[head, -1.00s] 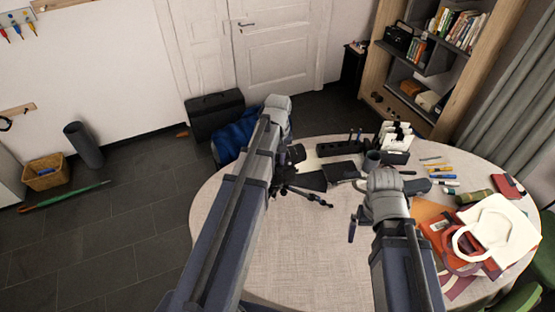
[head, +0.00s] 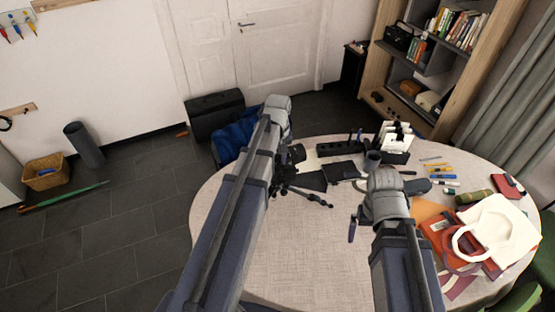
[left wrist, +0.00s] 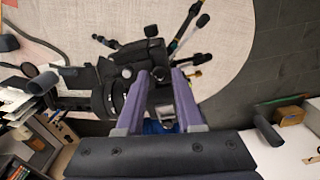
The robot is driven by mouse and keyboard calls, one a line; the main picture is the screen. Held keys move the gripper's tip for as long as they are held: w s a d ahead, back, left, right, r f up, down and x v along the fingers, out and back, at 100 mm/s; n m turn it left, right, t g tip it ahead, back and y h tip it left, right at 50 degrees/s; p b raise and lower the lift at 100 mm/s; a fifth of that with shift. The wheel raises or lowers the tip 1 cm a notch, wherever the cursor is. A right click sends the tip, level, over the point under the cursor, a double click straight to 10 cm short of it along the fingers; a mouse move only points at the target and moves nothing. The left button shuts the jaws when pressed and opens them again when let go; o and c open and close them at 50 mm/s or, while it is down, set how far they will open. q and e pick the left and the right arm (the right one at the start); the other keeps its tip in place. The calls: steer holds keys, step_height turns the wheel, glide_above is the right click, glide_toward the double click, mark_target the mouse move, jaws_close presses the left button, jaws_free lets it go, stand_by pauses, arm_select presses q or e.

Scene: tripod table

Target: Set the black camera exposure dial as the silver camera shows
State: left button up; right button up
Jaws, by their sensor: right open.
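The black camera (head: 297,153) is on a small tripod (head: 308,197) at the table's back left, partly hidden by my left arm. In the left wrist view the camera body (left wrist: 112,88) lies beside and under my left gripper (left wrist: 159,74). Its two purple fingers stand apart, with a small dark round part between or just beyond their tips; I cannot tell whether they touch it. My right gripper (head: 354,222) is open over the middle of the table, left of the bags. I cannot make out a silver camera or any dial marking.
The round table (head: 300,260) has clear cloth at the front. A white bag (head: 497,235) lies at the right. A blue bag (head: 233,133) is behind the table.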

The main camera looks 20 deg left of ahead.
mark_target(278, 164)
arm_select(q)
steer(key=shift+r, duration=0.15)
step_height(278, 164, up, 8)
steer(key=p, duration=0.7)
steer(key=shift+f+p, duration=0.2)
steer(key=shift+p, duration=0.2)
steer(key=shift+d+f, duration=0.2)
steer(key=s+d+f+m+b, duration=0.6)
steer(key=s+d+f+b, duration=0.1)
steer(key=d+f+b, duration=0.3)
steer(key=s+d+f+m+y+b, duration=0.1)
steer(key=s+d+f+m+b, duration=0.4)
steer(key=s+d+f+b, duration=0.3)
steer(key=d+f+b, duration=0.3)
steer(key=shift+s+d+m+b, duration=0.2)
steer(key=shift+s+m+b, duration=0.05)
steer(key=shift+m+b, duration=0.15)
steer(key=shift+f, duration=0.1)
